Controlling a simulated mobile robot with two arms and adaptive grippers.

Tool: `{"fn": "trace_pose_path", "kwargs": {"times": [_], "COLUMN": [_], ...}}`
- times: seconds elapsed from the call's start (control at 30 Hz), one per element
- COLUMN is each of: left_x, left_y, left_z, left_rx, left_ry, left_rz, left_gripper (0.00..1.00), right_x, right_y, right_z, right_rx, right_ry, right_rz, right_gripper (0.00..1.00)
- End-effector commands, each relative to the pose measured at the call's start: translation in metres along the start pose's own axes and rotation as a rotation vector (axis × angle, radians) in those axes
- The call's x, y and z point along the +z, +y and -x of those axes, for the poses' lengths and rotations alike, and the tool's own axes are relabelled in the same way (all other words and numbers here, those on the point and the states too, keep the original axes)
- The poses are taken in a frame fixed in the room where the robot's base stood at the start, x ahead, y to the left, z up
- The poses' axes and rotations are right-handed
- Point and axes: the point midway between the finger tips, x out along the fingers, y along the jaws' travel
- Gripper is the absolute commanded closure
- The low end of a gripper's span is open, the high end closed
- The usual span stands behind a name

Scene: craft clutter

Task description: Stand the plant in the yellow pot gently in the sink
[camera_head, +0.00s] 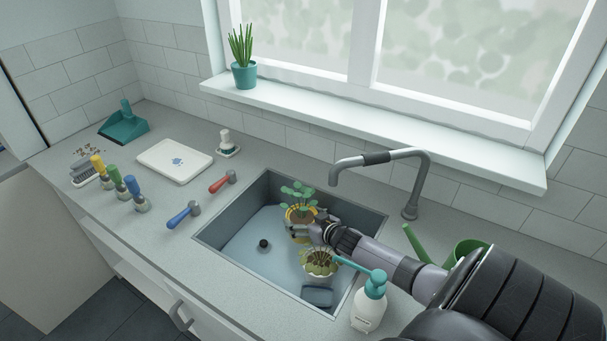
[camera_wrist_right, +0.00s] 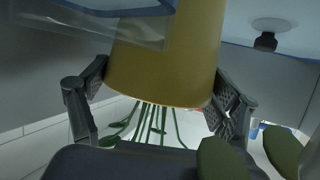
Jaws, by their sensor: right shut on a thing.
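The plant in the yellow pot (camera_head: 299,234) is inside the grey sink (camera_head: 213,236), near its right side. Its round green leaves (camera_head: 298,194) rise above the rim, and the pot looks roughly upright. My right gripper (camera_head: 306,229) is shut on the yellow pot. The right wrist view, upside down, shows a finger on each side of the yellow pot (camera_wrist_right: 165,65), with its green stems (camera_wrist_right: 155,124) below in that picture. Whether the pot's base touches the sink floor cannot be told. My left gripper is not in view.
A wilted plant (camera_head: 320,262) stands in the sink close in front of the yellow pot, near a blue-grey block (camera_head: 317,297). The tap (camera_head: 385,156) arches behind. A soap bottle (camera_head: 369,303) stands by the sink's right edge. The left sink floor is clear around the drain (camera_head: 264,244).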

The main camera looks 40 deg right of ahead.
Motion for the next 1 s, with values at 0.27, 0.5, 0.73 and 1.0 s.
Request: {"fn": "trace_pose_path", "kwargs": {"times": [0.27, 0.5, 0.73, 1.0], "left_x": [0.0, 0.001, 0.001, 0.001], "left_y": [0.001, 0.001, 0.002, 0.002], "left_z": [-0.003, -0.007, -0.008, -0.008], "left_rx": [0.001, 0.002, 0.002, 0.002], "left_ry": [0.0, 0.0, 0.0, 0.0], "left_rz": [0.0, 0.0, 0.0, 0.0], "left_gripper": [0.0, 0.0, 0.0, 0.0], "right_x": [0.001, 0.005, 0.006, 0.009], "right_y": [0.0, 0.0, 0.0, 0.0], "right_z": [-0.002, -0.004, -0.005, -0.004], "right_rx": [-0.001, -0.001, -0.001, 0.0], "right_ry": [0.006, 0.006, 0.007, 0.002], "right_rz": [0.0, 0.0, 0.0, 0.0], "right_gripper": [0.74, 0.74, 0.14, 0.0]}}
